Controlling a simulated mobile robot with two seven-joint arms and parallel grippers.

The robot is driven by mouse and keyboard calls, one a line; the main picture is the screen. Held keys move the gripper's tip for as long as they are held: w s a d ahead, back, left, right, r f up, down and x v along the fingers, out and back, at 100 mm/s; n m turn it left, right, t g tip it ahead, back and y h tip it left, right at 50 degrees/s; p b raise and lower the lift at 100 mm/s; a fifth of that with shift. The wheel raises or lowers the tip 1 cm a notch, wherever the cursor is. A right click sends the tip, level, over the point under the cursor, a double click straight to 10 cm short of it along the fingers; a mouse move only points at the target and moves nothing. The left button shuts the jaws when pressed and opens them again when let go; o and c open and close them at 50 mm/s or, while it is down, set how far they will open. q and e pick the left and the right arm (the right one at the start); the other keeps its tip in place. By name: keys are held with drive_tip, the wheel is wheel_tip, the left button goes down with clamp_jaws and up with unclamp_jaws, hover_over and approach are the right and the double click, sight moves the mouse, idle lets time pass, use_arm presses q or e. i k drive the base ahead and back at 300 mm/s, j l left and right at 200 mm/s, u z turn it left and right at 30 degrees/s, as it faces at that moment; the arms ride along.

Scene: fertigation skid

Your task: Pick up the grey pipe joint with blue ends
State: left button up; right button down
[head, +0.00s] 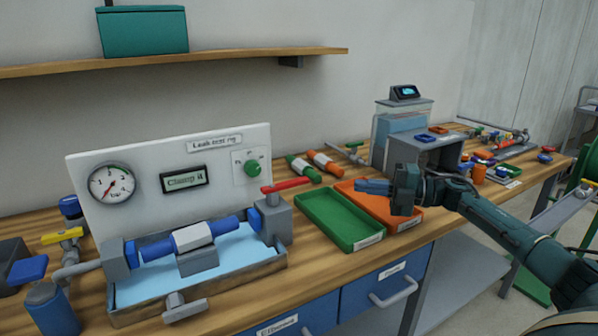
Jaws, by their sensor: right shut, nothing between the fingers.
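The grey pipe joint with blue ends (193,237) lies level in the leak test rig at the left. It sits on a grey block above a light-blue basin (150,285), between two grey clamp blocks. My right gripper (370,187) comes in from the right, over the orange tray. It is shut and empty, its fingers pointing left. It is well to the right of the joint and apart from it. My left gripper is not in view.
The rig's panel (180,180) has a gauge and a display. A red lever (286,185) stands out at its right. A wooden shelf (220,60) hangs above.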

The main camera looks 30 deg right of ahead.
sight(181, 242)
drive_tip(key=k+l, duration=0.2)
drive_tip(key=l, duration=0.2)
drive_tip(key=k+l, duration=0.45)
drive_tip(key=l, duration=0.3)
